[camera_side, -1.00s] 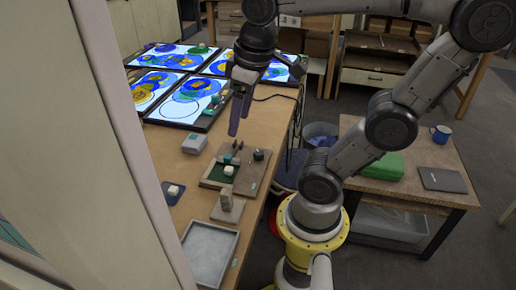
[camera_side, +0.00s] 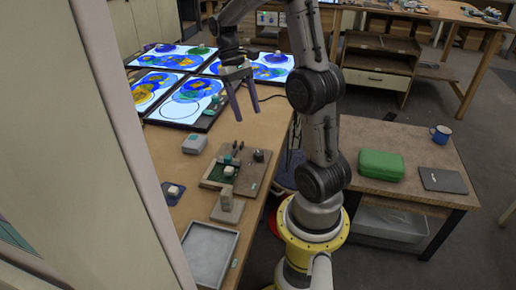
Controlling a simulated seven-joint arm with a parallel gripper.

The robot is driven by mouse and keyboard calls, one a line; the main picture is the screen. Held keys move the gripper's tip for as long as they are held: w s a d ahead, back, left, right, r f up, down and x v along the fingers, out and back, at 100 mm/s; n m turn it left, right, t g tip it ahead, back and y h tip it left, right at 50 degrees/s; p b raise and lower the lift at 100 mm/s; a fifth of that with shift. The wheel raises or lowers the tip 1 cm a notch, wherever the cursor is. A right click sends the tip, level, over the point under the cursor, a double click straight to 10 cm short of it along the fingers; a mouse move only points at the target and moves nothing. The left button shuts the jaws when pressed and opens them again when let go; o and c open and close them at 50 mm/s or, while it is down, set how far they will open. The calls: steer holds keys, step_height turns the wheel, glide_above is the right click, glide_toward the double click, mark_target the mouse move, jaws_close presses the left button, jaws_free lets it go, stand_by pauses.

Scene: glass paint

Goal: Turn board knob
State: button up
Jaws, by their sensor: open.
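A brown board (camera_side: 249,177) lies on the wooden workbench, with a dark green patch on its left part. A small dark round knob (camera_side: 259,155) stands at the board's far right. A small white block (camera_side: 228,171) with a teal top sits on the green patch, and dark upright pegs (camera_side: 238,147) stand at the board's far edge. My gripper (camera_side: 248,116) is open and empty, with its two purple-grey fingers pointing down. It is in the air, above and behind the knob in the picture, apart from the board.
Lit panels with blue and yellow circles (camera_side: 205,84) cover the bench's far end. A grey box (camera_side: 195,144), a small stand (camera_side: 227,209) and a grey tray (camera_side: 208,256) lie around the board. A side table holds a green case (camera_side: 381,165) and a blue mug (camera_side: 440,134).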

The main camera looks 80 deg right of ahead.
mark_target(259, 152)
steer(key=x, duration=1.2)
steer(key=shift+a+f, duration=0.15)
steer(key=shift+f, duration=0.15)
jaws_close()
